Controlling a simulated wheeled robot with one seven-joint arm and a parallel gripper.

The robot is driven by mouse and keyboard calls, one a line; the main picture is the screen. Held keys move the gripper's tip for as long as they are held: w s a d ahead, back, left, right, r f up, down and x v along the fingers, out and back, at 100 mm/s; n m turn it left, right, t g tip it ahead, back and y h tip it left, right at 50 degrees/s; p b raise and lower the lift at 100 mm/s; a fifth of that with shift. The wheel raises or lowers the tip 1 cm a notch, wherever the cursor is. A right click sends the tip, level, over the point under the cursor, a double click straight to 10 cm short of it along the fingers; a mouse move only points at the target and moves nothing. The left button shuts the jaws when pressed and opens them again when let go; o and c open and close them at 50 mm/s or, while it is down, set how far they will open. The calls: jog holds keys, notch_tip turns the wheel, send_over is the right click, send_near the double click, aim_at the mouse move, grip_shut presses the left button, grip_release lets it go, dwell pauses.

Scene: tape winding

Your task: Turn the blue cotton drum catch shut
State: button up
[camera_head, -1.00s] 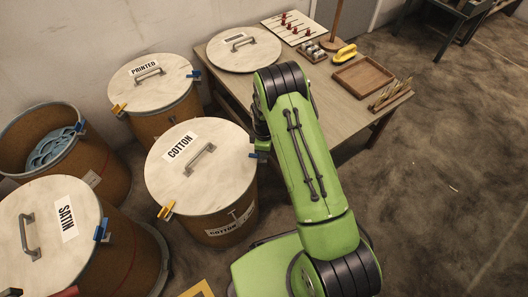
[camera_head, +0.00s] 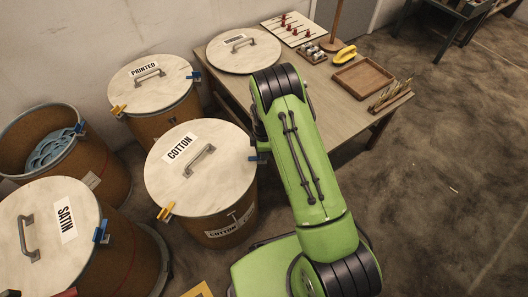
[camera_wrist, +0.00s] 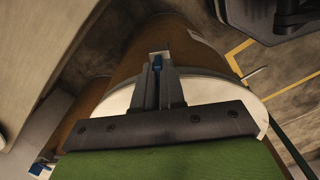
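The cotton drum (camera_head: 228,205) stands upright with its pale lid (camera_head: 205,185) on, labelled COTTON. Its blue catch (camera_head: 262,158) shows only in part at the right rim, beside my arm. In the wrist view the blue catch (camera_wrist: 157,63) sits between the two fingertips of my gripper (camera_wrist: 158,72). The fingers are close together, with the catch filling the narrow gap. My arm hides the gripper in the head view. A yellow catch (camera_head: 166,212) is at the lid's front left edge.
The satin drum (camera_head: 130,262) stands at front left, the printed drum (camera_head: 165,122) behind, and an open drum (camera_head: 100,165) at far left. A wooden table (camera_head: 335,115) with a tray (camera_head: 363,77) stands behind my arm. The floor at right is mostly clear.

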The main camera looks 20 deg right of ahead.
jog(key=o, duration=0.4)
notch_tip(320, 180, up, 16)
jog(key=p, duration=0.4)
jog(key=shift+p, duration=0.4)
jog(key=shift+f, duration=0.15)
jog(key=s+r+m+t+p, duration=0.1)
jog(key=s+r+m+p, duration=0.2)
jog(key=r, duration=0.8)
jog(key=s+r+m+t+p, duration=0.1)
jog(key=s+r+m+p, duration=0.3)
jog(key=r, duration=0.8)
jog(key=s+r+m+t+p, duration=0.1)
jog(key=s+r+m, duration=0.1)
jog(key=s+r, duration=0.2)
jog(key=s+r+m+t+p, duration=0.1)
jog(key=s+r+m, duration=0.2)
jog(key=s, duration=0.7)
jog(key=s+r+m+t+p, duration=0.1)
jog(key=s+r+m, duration=0.2)
jog(key=s+r, duration=0.2)
jog(key=shift+s+a+r+t, duration=0.25)
jog(key=shift+s+a+t, duration=0.05)
jog(key=shift+s, duration=0.8)
